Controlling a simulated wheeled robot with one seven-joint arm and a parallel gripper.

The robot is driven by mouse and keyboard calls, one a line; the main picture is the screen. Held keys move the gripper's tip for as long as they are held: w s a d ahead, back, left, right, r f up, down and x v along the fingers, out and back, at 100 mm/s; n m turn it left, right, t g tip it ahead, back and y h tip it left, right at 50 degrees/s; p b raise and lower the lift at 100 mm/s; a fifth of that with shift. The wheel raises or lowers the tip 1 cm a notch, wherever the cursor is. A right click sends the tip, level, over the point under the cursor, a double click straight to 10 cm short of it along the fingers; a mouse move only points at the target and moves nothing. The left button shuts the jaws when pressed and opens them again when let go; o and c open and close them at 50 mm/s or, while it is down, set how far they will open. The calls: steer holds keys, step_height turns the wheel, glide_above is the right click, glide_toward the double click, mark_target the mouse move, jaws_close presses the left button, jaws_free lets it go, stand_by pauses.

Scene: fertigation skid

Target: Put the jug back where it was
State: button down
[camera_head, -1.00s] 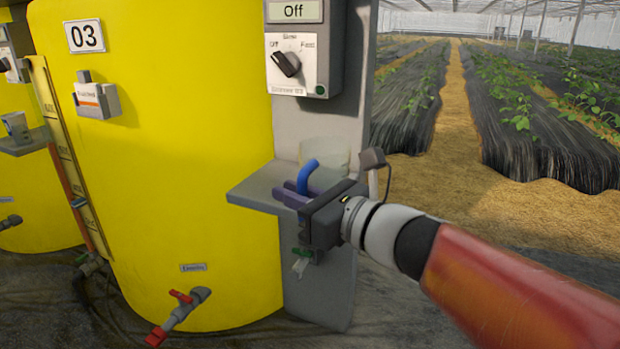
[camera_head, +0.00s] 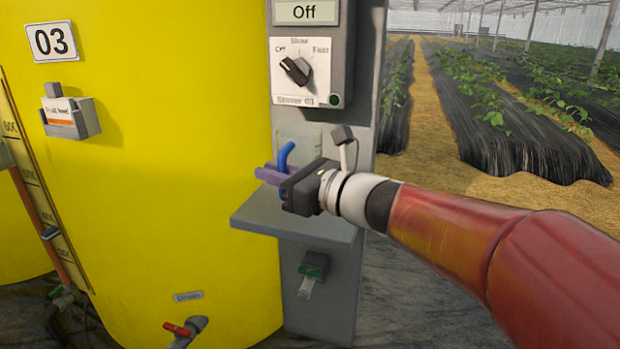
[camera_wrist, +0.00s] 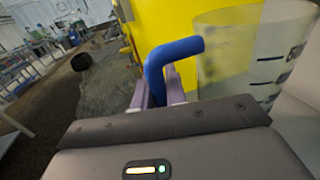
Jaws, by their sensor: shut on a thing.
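The jug (camera_head: 303,140) is a translucent beaker with a blue handle (camera_head: 284,158). My gripper (camera_head: 270,175) is shut on this handle. In the wrist view the purple fingers (camera_wrist: 160,90) stand on either side of the blue handle, and the jug body (camera_wrist: 235,65), with dark marks on its side, is at the right. In the head view the jug appears above the grey shelf (camera_head: 300,228), in front of the grey panel. My gripper hides its lower part, so I cannot see its base or any gap to the shelf.
The yellow tank (camera_head: 150,190) marked 03 stands close on the left. The stirrer box (camera_head: 307,60), with a knob and an "Off" display, is above the jug. The shelf's front part is bare.

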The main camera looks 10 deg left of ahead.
steer(key=w, duration=0.3)
steer(key=w+d+p, duration=0.1)
steer(key=w, duration=0.6)
steer(key=shift+w+d, duration=0.3)
steer(key=shift+w, duration=0.05)
steer(key=shift+w+f, duration=0.3)
steer(key=shift+f, duration=0.2)
step_height(320, 180, down, 5)
steer(key=shift+s+b, duration=0.1)
steer(key=shift+b, duration=0.3)
steer(key=shift+f, duration=0.45)
steer(key=shift+w, duration=0.2)
steer(key=shift+f, duration=0.25)
steer(key=c, duration=1.4)
jaws_free()
steer(key=shift+c, duration=0.2)
steer(key=shift+r, duration=0.1)
